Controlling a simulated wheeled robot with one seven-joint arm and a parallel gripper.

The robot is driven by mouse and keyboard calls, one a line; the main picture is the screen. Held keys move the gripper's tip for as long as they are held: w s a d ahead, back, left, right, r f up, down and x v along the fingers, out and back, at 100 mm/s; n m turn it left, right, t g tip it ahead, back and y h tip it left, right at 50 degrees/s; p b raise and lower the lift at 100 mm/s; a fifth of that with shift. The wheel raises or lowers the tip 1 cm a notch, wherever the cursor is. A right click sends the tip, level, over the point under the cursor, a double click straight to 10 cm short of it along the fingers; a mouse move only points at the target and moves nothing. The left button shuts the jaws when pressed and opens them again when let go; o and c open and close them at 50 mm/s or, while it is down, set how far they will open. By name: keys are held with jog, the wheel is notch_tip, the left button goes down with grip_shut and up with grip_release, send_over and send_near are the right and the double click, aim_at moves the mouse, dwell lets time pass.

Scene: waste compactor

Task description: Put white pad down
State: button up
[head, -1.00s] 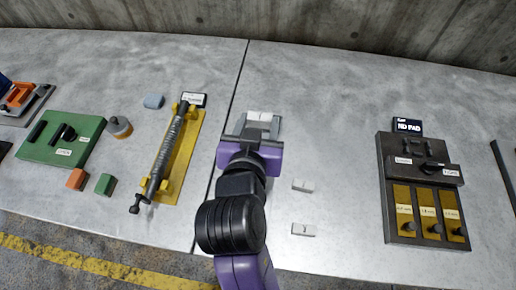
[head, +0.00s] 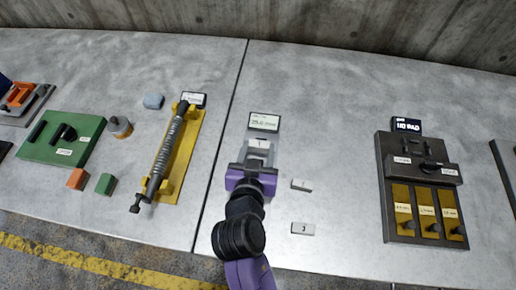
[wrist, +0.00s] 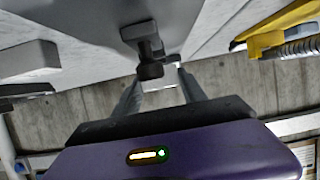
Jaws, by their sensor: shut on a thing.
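My gripper (head: 257,154) is at the middle of the head view, over the bench right of the dark seam. It is shut on a small white pad (head: 261,144), which shows between the fingertips. In the wrist view the two grey fingers flank a pale block (wrist: 160,79), and a dark knob-like part stands just beyond it. I cannot tell whether the pad touches the bench. Two more small white pads lie to the right, an upper one (head: 302,185) and a lower one (head: 303,229).
A label plate (head: 264,121) lies beyond my gripper. A yellow fixture (head: 188,150) with a spring rod is to the left. A dark panel (head: 411,231) with yellow plates stands right. Bare bench lies between the pads and the panel.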

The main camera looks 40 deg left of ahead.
jog(key=shift+f+b, duration=0.45)
jog(key=shift+b, duration=0.05)
jog(key=shift+f, duration=0.15)
jog(key=o, duration=1.4)
jog(key=shift+c, duration=0.2)
jog(key=shift+r, duration=0.3)
jog(key=v, duration=1.2)
jog(key=shift+r, duration=0.35)
